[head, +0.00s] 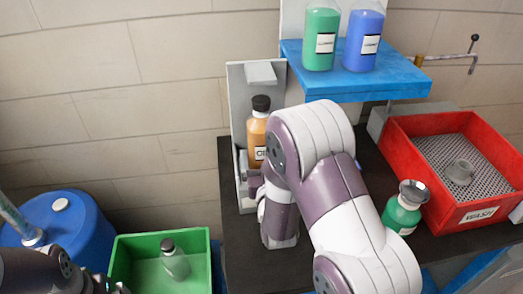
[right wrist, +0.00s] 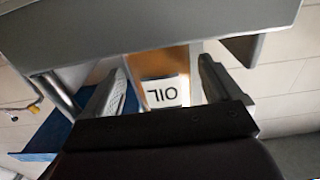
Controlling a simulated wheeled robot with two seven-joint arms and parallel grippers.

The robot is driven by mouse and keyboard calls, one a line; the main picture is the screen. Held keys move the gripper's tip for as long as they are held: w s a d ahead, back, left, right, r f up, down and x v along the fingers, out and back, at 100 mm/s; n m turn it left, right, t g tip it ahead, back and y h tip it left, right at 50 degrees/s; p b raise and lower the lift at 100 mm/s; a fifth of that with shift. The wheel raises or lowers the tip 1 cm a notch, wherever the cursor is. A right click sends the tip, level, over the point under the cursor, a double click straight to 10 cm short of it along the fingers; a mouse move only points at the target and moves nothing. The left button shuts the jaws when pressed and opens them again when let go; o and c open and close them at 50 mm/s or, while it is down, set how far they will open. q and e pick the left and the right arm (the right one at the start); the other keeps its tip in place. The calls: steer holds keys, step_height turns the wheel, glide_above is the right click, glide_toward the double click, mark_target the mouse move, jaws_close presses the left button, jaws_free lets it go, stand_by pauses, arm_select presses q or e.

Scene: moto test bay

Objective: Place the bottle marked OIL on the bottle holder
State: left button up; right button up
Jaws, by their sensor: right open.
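The amber OIL bottle (head: 259,138) with a black cap stands upright in the grey bottle holder (head: 238,90), against its back plate. My right arm hides its lower part in the head view. In the right wrist view the bottle's label (right wrist: 163,92) reads OIL upside down. My right gripper (right wrist: 162,72) is open, with one finger on each side of the bottle and small gaps visible. The holder's grey plate (right wrist: 170,25) crosses the top of that view. My left gripper (head: 112,288) is barely in view at the lower left, its fingers unclear.
A blue shelf (head: 345,84) holds a green bottle (head: 321,38) and a blue bottle (head: 362,40). A red WASH bin (head: 420,178) and a green flask (head: 401,210) are right of my arm. A green crate (head: 203,245) with a bottle and a blue drum (head: 75,222) stand left.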

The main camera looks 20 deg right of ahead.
steer(key=v, duration=0.8)
steer(key=shift+s+b, duration=0.25)
steer(key=shift+b, duration=0.15)
